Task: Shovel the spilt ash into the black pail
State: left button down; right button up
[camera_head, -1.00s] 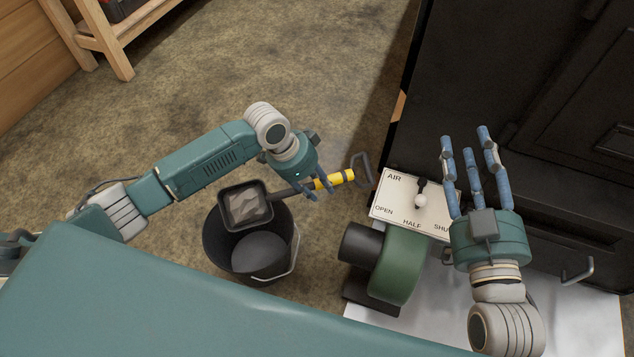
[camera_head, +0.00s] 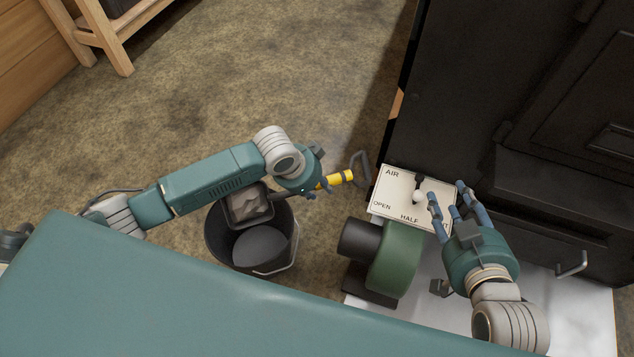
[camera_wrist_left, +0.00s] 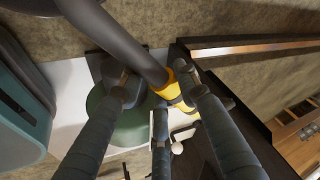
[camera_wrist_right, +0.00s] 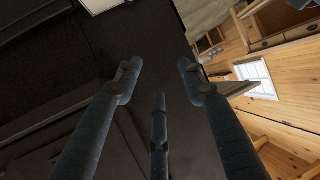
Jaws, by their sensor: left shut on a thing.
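My left gripper (camera_head: 315,185) is shut on the shovel, around its shaft by the yellow grip (camera_head: 340,179); the yellow part also shows between the fingers in the left wrist view (camera_wrist_left: 178,85). The shovel's black scoop (camera_head: 248,206) holds a grey heap of ash (camera_head: 252,203) and is over the back of the black pail (camera_head: 222,243). The pail stands on the floor with grey matter at its bottom (camera_head: 262,247). My right gripper (camera_head: 452,197) is open and empty beside the lever on the air plate.
The white AIR plate (camera_head: 390,200) with its lever knob (camera_head: 418,197) is fixed beside a green blower (camera_head: 398,262). The black evaporator body (camera_head: 500,90) fills the right. A wooden stand (camera_head: 115,40) is at the far left. The brown floor between is clear.

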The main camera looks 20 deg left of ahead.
pick_arm(q)
jog(key=shift+s+d+f+m+t+y, duration=0.15)
jog(key=shift+f+t+y, duration=0.2)
jog(key=shift+t, duration=0.25)
jog(key=shift+s+d+f+m+t+y, duration=0.1)
jog(key=shift+f+m+t+y, duration=0.1)
jog(key=shift+f+t+y, duration=0.3)
jog(key=shift+s+d+f+m+t+y, duration=0.15)
jog(key=shift+f+t+y, duration=0.1)
jog(key=shift+t, duration=0.45)
pick_arm(e)
jog(key=shift+s+d+f+g+h, duration=0.3)
jog(key=shift+s+f+g, duration=0.2)
jog(key=shift+f, duration=0.2)
pick_arm(q)
jog(key=shift+w, duration=0.1)
pick_arm(e)
jog(key=shift+a, duration=0.15)
pick_arm(q)
jog(key=shift+a, duration=0.15)
